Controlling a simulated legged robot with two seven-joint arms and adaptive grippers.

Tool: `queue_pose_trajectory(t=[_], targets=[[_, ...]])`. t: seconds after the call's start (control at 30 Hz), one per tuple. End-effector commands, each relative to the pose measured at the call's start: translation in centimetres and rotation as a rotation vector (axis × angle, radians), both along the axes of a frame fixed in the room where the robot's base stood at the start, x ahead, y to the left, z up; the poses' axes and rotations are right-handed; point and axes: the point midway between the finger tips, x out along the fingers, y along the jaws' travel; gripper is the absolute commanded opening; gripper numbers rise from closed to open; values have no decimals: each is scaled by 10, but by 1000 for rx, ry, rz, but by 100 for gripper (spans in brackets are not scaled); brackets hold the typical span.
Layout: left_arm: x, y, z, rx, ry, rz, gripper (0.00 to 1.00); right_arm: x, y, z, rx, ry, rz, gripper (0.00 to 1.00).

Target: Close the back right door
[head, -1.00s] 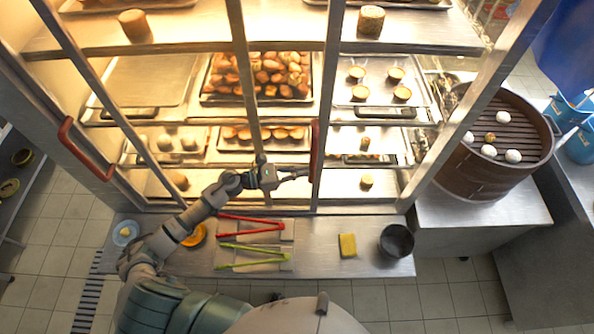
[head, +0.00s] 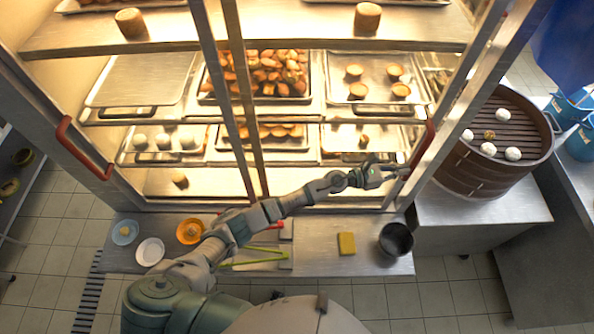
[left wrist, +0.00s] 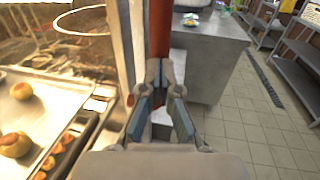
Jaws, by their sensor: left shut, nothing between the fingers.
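The glass cabinet has sliding doors with silver frames and red handles. The right door's left stile (head: 214,90) stands near the cabinet's middle, beside another upright stile. Its red handle (head: 422,147) is close to the right cabinet post. My left gripper (head: 392,172) is shut and empty, low at the handle's left side. In the left wrist view the red handle (left wrist: 160,32) rises just beyond the fingertips (left wrist: 163,92); I cannot tell whether they touch. The left door's red handle (head: 80,150) is at the left post. My right gripper is out of view.
The counter (head: 320,260) in front holds green tongs (head: 255,262), a yellow sponge (head: 346,243), a dark bowl (head: 396,239) and small plates. A bamboo steamer (head: 495,145) with buns stands to the right. Trays of baked goods fill the cabinet.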

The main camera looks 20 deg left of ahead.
Motion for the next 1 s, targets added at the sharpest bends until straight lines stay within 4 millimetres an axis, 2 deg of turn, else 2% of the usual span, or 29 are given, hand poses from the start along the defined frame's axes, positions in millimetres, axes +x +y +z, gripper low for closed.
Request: queue_pose_trajectory(t=[0.1, 0.3, 0.5, 1.0], targets=[[7, -23, -2, -1, 0, -1, 0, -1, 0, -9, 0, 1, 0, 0], [13, -44, -1, 0, 1, 1, 0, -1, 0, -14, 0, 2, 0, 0], [15, -51, 0, -1, 2, 0, 0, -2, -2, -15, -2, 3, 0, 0], [15, -53, 3, -3, -1, 0, 0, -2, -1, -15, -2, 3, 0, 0]])
